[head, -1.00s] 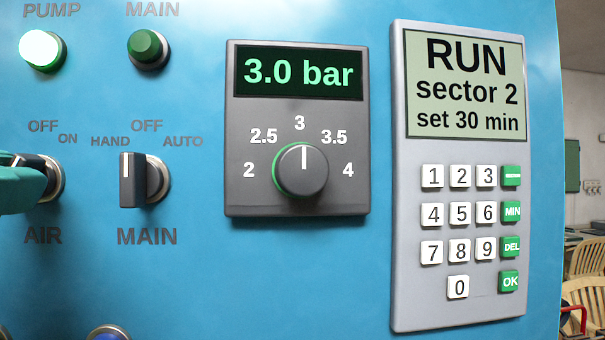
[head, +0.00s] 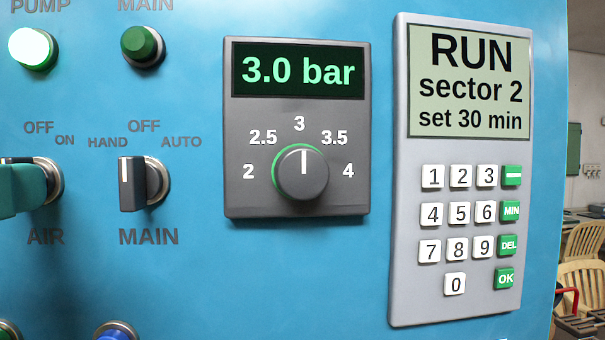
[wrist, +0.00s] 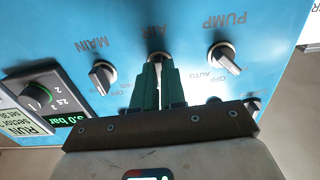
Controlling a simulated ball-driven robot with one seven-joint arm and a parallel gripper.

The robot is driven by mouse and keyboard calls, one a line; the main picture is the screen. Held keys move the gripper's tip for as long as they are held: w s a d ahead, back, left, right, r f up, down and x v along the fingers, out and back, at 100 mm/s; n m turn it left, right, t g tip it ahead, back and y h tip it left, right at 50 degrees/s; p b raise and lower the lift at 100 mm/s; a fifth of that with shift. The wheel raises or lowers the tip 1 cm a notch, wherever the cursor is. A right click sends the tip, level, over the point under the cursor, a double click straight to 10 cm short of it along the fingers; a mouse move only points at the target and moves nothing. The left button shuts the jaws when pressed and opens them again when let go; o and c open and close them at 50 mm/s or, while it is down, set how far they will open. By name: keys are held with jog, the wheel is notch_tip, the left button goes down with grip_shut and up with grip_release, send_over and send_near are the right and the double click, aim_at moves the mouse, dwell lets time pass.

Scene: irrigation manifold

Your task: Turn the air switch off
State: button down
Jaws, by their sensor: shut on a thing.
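The air switch (head: 52,182) is a round selector with a metal collar, between the OFF and ON marks and the AIR label in the head view. My teal gripper (head: 22,188) comes in from the left edge and covers its handle. In the wrist view, which is upside down, my gripper (wrist: 158,68) has both green fingers closed on the air switch (wrist: 159,57). Its handle is hidden between the fingers, so I cannot tell which mark it points to.
The MAIN selector (head: 143,184) stands close to the right, its white line upright. The PUMP lamp (head: 35,48) is lit; the green MAIN lamp (head: 142,46) looks dark. The pressure dial (head: 302,175) reads 3.0 bar. A keypad panel (head: 400,250) is further right.

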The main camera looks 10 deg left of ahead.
dwell(0.3)
jog(key=c, duration=1.2)
grip_release()
jog(key=shift+s, duration=0.15)
jog(key=b+v, duration=0.2)
jog(key=v, duration=0.8)
jog(key=shift+s+b, duration=0.25)
jog(key=shift+b, duration=0.1)
